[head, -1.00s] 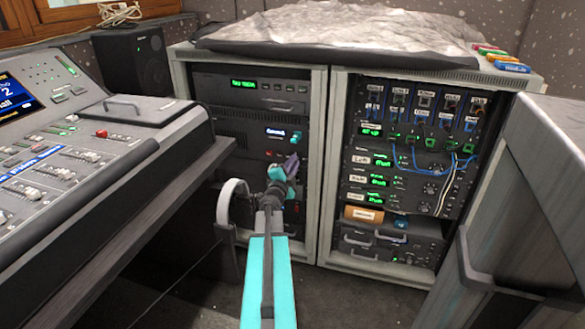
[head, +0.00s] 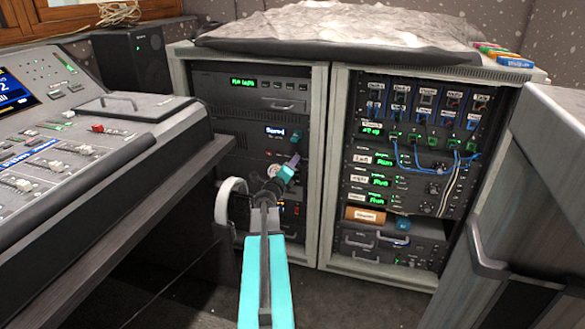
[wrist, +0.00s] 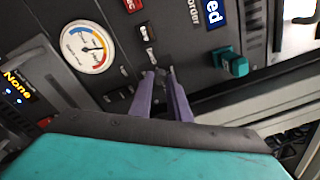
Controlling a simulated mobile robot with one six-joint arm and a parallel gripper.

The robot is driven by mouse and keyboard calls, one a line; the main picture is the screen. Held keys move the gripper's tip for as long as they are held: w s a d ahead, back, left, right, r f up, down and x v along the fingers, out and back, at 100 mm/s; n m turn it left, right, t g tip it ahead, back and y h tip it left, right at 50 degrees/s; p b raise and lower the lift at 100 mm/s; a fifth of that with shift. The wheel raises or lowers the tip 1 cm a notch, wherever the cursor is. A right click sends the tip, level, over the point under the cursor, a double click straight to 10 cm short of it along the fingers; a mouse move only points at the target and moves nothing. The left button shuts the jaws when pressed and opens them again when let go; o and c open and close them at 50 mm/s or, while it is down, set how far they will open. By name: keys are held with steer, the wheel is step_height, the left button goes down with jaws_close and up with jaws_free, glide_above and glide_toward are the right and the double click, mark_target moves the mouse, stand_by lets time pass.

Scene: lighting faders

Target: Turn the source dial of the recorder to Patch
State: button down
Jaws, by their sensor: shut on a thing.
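The recorder is a dark unit in the left rack, with a lit blue display (head: 275,132) and a teal knob (head: 297,136). In the wrist view the display (wrist: 213,12) is cut off at the top, beside part of the word "Recorder"; the teal knob (wrist: 232,63) sticks out right of my fingers. My gripper (head: 295,158) reaches the rack front just below that knob. In the wrist view my purple fingers (wrist: 161,73) are close together on a small dark knob mostly hidden between them. I cannot read its setting or confirm it is the source dial.
A round white gauge (wrist: 85,46) and a display reading "None" (wrist: 18,86) are left of my fingers in the wrist view. The mixing desk (head: 60,185) stands at left, a second rack (head: 415,150) at right, a grey cabinet (head: 545,150) nearer right.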

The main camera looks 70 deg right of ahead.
steer(key=shift+d+r+m+b, duration=0.15)
steer(key=shift+m+b, duration=0.25)
steer(key=shift+m, duration=1.2)
steer(key=c, duration=1.7)
jaws_free()
steer(key=shift+o, duration=0.2)
